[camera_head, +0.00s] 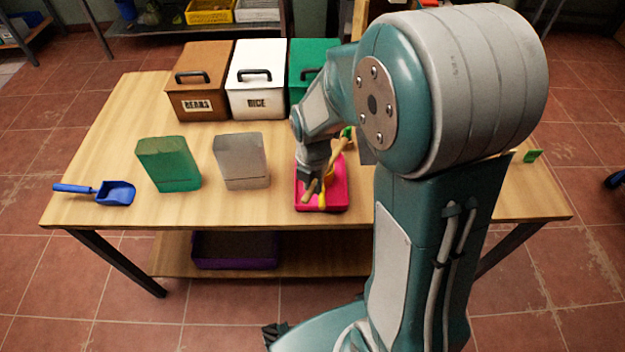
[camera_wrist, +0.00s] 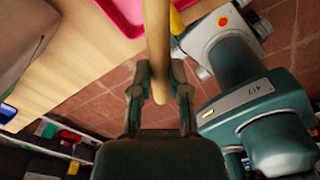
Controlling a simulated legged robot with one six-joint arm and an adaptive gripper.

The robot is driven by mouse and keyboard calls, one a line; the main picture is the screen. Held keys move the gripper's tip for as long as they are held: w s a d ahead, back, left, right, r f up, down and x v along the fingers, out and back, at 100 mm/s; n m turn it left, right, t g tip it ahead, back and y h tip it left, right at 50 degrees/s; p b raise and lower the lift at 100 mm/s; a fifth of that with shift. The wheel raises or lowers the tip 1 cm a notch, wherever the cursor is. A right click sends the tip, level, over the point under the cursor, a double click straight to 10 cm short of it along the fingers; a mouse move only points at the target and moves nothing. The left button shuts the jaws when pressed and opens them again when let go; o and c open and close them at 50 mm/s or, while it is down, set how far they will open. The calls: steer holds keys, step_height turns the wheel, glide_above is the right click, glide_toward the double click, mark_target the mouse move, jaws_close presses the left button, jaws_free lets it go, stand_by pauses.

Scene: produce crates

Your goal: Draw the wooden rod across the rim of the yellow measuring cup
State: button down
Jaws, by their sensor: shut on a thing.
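My gripper (camera_head: 308,180) is over the pink tray (camera_head: 338,206), largely hidden by my arm in the head view. In the wrist view my gripper (camera_wrist: 160,84) is shut on the wooden rod (camera_wrist: 157,40), whose near end sticks out between the fingers. The rod (camera_head: 337,155) slants over the tray in the head view. A yellow piece (camera_head: 323,199), perhaps the measuring cup or its handle, shows in the tray beside the rod. Yellow (camera_wrist: 177,22) also shows right of the rod in the wrist view. I cannot tell whether rod and cup touch.
Brown (camera_head: 197,102), white (camera_head: 256,103) and green (camera_head: 299,84) lidded bins stand at the table's back.

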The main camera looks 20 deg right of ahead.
steer(key=shift+f, duration=0.25)
steer(key=shift+d+f, duration=0.6)
steer(key=shift+f, duration=0.25)
steer(key=shift+a+f, duration=0.2)
steer(key=shift+f, duration=0.35)
steer(key=shift+a+f, duration=0.2)
steer(key=shift+f, duration=0.3)
steer(key=shift+w+a, duration=0.25)
steer(key=shift+w, duration=0.3)
steer(key=shift+w+a, duration=2.35)
steer(key=shift+w, duration=0.15)
steer(key=shift+r, duration=2.35)
steer(key=shift+s, duration=0.1)
